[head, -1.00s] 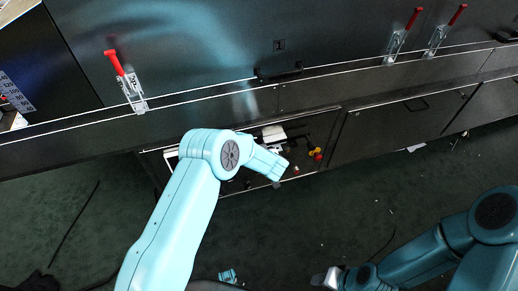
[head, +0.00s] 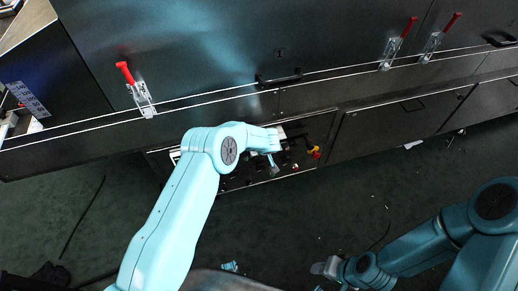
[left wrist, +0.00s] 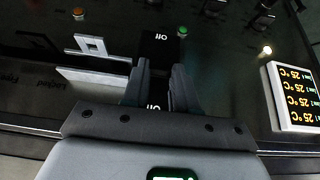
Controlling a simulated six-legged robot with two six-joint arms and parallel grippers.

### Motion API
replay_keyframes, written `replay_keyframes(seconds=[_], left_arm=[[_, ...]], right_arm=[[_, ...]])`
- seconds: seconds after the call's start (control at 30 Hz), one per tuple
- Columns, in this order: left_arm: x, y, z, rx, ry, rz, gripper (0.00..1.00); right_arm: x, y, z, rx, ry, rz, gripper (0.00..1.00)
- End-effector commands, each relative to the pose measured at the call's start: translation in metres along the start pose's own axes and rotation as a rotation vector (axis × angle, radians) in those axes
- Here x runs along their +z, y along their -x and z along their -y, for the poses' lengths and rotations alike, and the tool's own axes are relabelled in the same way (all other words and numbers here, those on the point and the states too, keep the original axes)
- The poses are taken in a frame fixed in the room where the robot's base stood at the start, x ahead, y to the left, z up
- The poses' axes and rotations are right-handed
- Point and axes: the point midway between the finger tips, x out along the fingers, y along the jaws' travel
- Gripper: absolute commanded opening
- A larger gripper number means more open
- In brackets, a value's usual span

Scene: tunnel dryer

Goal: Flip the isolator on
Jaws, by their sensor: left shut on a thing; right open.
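The isolator (left wrist: 158,90) is a dark block between my left fingers in the left wrist view. Upside-down "off" lettering shows on it, and again on a black plate just beyond it. My left gripper (left wrist: 160,70) has a finger on each side of the block and is shut on it. In the head view my left gripper (head: 273,163) is at the low control panel (head: 240,183), and my arm hides part of that panel. The isolator cannot be made out there. My right gripper (head: 325,268) is open and empty, low over the floor.
A green button (left wrist: 182,32), an orange button (left wrist: 78,13), white bracket-like parts (left wrist: 92,48) and a lit temperature display (left wrist: 292,95) surround the left gripper. A red-and-yellow button (head: 313,152) is right of it. Red-handled clamps (head: 137,88) line the dryer above. Dark floor is open in front.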

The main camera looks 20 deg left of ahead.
Motion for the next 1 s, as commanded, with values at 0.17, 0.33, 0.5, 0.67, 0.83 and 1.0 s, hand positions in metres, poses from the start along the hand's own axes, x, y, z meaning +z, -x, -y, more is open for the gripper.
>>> replay_keyframes(seconds=[0.17,0.33,0.5,0.67,0.83,1.0], left_arm=[[0.001,0.000,0.000,0.000,0.000,0.001,0.37],[0.001,0.000,0.000,0.000,0.001,0.000,0.53],[0.000,0.001,0.000,0.000,0.000,0.000,0.53],[-0.002,0.018,-0.001,0.001,-0.001,-0.001,0.53],[-0.002,0.060,-0.001,0.003,-0.003,-0.002,0.53],[-0.002,0.106,-0.001,0.002,-0.001,-0.002,0.53]], right_arm=[[0.000,0.000,0.000,0.000,0.000,0.000,0.43],[0.000,0.000,0.000,0.000,0.000,0.000,0.43],[0.000,0.000,0.000,0.000,0.000,0.000,0.43],[0.000,0.005,0.002,0.000,0.000,0.000,0.43],[0.000,0.013,0.005,0.000,0.000,0.000,0.43],[0.000,0.021,0.007,0.000,0.000,0.000,0.43]])
